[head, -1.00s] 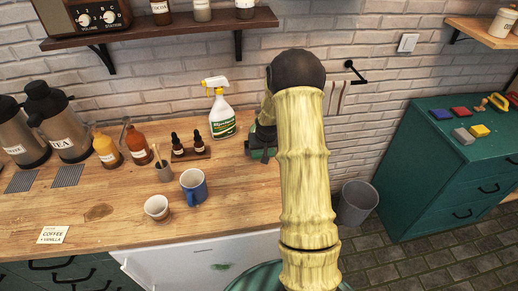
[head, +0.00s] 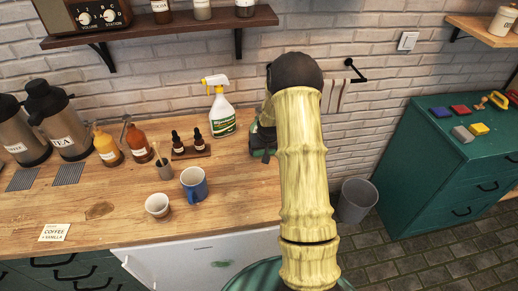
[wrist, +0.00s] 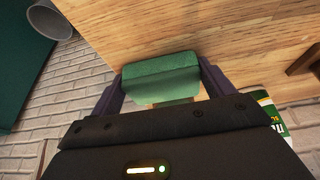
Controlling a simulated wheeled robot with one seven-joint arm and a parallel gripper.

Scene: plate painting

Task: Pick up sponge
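The green sponge (wrist: 160,72) with a paler yellowish underside sits between the two fingers of my gripper (wrist: 161,82) in the wrist view. One dark finger is against each side of it, with no clear gap at the fingertips. In the head view my gripper (head: 264,143) is at the counter's right end, beside the spray bottle. A bit of green shows there, but my arm hides most of the sponge. I cannot tell whether it is clear of the counter.
A spray bottle (head: 221,112) stands just left of my gripper. Dropper bottles (head: 190,147), a blue mug (head: 194,185) and a white cup (head: 158,206) stand farther left on the wooden counter (head: 105,188). A grey bin (head: 356,201) stands on the floor to the right.

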